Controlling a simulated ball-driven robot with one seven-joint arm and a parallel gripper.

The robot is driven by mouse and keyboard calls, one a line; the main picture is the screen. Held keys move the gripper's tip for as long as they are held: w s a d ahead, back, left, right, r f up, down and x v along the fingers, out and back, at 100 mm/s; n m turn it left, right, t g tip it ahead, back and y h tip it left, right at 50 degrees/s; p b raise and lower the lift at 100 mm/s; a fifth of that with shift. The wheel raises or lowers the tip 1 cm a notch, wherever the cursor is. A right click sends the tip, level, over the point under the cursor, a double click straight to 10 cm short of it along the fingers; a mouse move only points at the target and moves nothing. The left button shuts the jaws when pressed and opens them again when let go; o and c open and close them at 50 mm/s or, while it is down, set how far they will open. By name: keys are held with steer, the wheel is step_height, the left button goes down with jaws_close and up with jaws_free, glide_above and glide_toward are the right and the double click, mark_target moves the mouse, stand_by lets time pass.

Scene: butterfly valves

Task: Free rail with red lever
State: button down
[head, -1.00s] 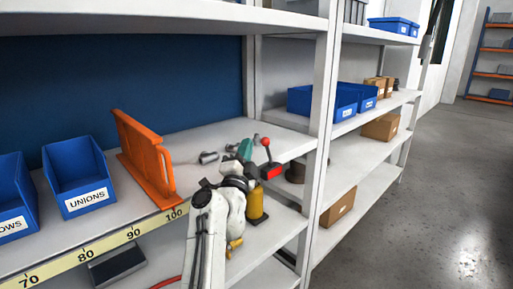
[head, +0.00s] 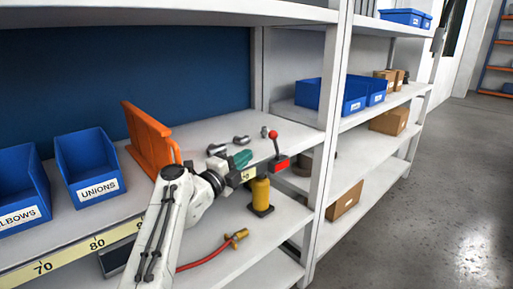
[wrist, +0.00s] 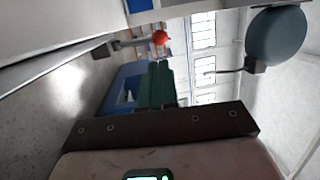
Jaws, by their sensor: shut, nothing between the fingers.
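The red lever has a red ball knob (head: 273,134) on a thin dark stem, rising from a red block (head: 281,164) at the shelf's front corner. The rail (head: 95,246) is a pale yellow numbered strip along the shelf's front edge, partly hidden by my arm. My gripper (head: 241,158), with green fingers, is left of the lever, apart from it. In the wrist view the fingers (wrist: 156,70) are together and empty, with the red knob (wrist: 160,38) beyond their tips. A large grey ball (wrist: 276,35) on a stem is close at upper right.
Blue bins, one marked UNIONS (head: 86,167), and an orange upright bracket (head: 150,140) stand on the shelf left of my arm. Grey fittings (head: 242,140) lie behind my gripper. A white post (head: 327,125) stands at right.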

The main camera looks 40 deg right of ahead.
mark_target(273, 135)
steer(key=p+x, duration=0.2)
steer(key=x, duration=0.7)
steer(key=shift+d, duration=0.25)
steer(key=shift+d+r, duration=0.15)
steer(key=shift+d+r, duration=0.7)
steer(key=shift+d, duration=0.2)
steer(key=shift+d+r, duration=0.35)
steer(key=shift+d, duration=0.35)
steer(key=shift+s+x, duration=0.15)
steer(key=shift+x, duration=0.9)
steer(key=shift+s+x, duration=0.1)
steer(key=shift+x, duration=1)
steer(key=shift+d, duration=0.1)
steer(key=shift+r, duration=0.1)
